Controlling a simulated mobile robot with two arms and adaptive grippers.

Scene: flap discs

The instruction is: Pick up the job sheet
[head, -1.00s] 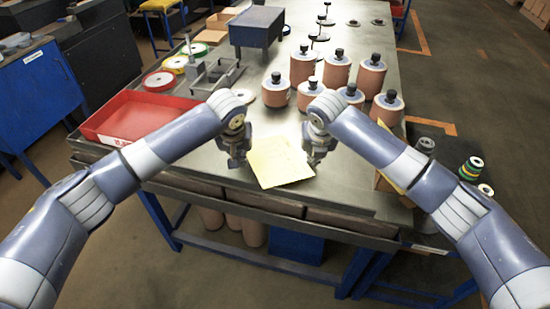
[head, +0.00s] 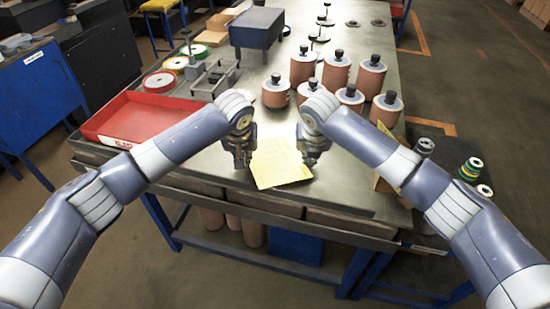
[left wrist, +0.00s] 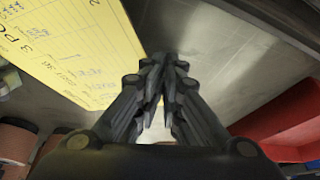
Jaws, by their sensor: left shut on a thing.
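The job sheet (head: 282,166) is a yellow sheet near the front edge of the steel bench, between my two grippers. In the left wrist view the job sheet (left wrist: 72,45) shows handwriting and lies left of the fingers, with its edge at the fingertips. My left gripper (head: 241,163) is at the sheet's left edge, its fingers (left wrist: 158,65) shut on it. The exact contact is partly hidden. My right gripper (head: 310,160) is at the sheet's right edge, pointing down. Its finger gap is too small to make out.
Several brown flap disc stacks (head: 336,73) with black knobs stand behind my right gripper. A metal fixture (head: 210,78) and a blue-grey box (head: 256,28) are farther back. The bench's front edge (head: 300,205) is close.

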